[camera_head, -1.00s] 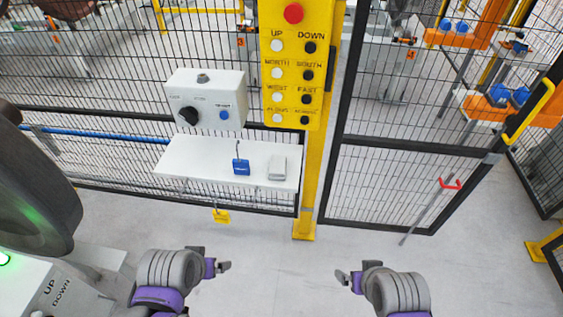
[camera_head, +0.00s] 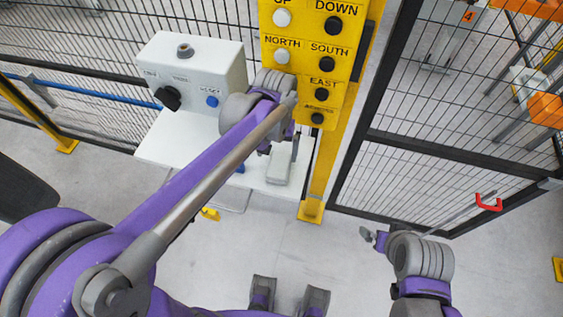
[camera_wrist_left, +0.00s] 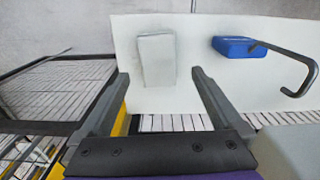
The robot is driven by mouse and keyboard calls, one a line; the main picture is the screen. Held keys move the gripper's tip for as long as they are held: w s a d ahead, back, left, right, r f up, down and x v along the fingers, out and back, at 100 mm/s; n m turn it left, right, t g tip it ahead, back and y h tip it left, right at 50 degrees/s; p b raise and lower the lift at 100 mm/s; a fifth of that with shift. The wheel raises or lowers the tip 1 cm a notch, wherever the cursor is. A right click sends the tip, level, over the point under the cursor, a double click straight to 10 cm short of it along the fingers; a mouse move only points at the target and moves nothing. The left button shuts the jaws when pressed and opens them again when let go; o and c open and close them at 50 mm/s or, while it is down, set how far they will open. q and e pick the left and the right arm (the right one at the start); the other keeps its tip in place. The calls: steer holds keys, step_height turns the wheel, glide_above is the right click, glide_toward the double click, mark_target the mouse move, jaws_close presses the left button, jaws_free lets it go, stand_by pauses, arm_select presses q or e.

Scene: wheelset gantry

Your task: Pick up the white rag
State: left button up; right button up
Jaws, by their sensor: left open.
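The white rag (camera_head: 277,168) is a small folded pale block on the white shelf (camera_head: 160,145), near its right end; my left gripper partly covers it in the head view. In the left wrist view the rag (camera_wrist_left: 157,60) lies flat on the shelf (camera_wrist_left: 210,85). My left gripper (camera_head: 280,148) is open and empty above the shelf. In the wrist view its fingertips (camera_wrist_left: 160,78) are at either side of the rag's near end, not closed on it. My right gripper (camera_head: 374,238) is low on the right, away from the shelf; its jaw opening is unclear.
A blue padlock (camera_wrist_left: 238,47) with a raised shackle lies beside the rag. A control box (camera_head: 195,75) stands on the shelf's left part. A yellow button panel (camera_head: 303,62) on a post rises close to my left gripper. Wire fencing (camera_head: 415,190) stands on the right.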

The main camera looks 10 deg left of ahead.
mark_target(278, 166)
arm_select(q)
step_height(278, 166, down, 8)
steer(key=shift+d+r, duration=0.15)
stand_by(0.3)
steer(key=shift+c, duration=0.3)
steer(key=c, duration=1.2)
